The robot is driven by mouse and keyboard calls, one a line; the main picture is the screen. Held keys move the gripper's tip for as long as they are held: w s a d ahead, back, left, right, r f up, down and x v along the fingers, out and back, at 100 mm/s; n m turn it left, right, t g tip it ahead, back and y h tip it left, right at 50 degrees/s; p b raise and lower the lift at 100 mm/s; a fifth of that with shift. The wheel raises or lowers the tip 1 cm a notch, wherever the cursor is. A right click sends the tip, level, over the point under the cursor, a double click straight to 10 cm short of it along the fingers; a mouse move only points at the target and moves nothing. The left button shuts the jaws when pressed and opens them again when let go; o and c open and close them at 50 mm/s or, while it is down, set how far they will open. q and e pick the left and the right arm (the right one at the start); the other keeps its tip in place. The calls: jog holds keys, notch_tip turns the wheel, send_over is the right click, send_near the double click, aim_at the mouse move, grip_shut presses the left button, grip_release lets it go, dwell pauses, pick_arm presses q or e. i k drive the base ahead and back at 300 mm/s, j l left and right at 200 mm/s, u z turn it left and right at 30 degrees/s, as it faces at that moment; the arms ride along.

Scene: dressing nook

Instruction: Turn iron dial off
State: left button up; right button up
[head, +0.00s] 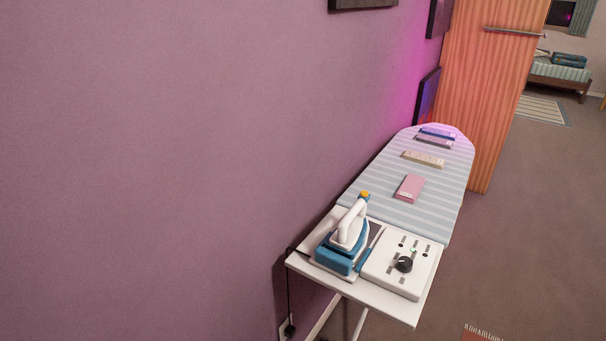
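A black dial (404,264) sits on a white control panel (392,279) at the near end of the ironing board. Small dark marks surround the dial, and a small green light shows just above it. The dial's exact setting is too small to read. A blue and white iron (344,241) with an orange knob stands to the left of the panel on a rest. Neither of my grippers shows in the head view.
A black cord runs to a wall socket. A wooden wardrobe (487,90) stands behind.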

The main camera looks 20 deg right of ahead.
aim_at(404, 264)
jog(key=l+z, duration=0.1)
jog(key=z, duration=0.3)
jog(key=i+z, duration=0.1)
jog(key=z, duration=0.25)
jog(key=l+z, duration=0.15)
jog(key=z, duration=0.25)
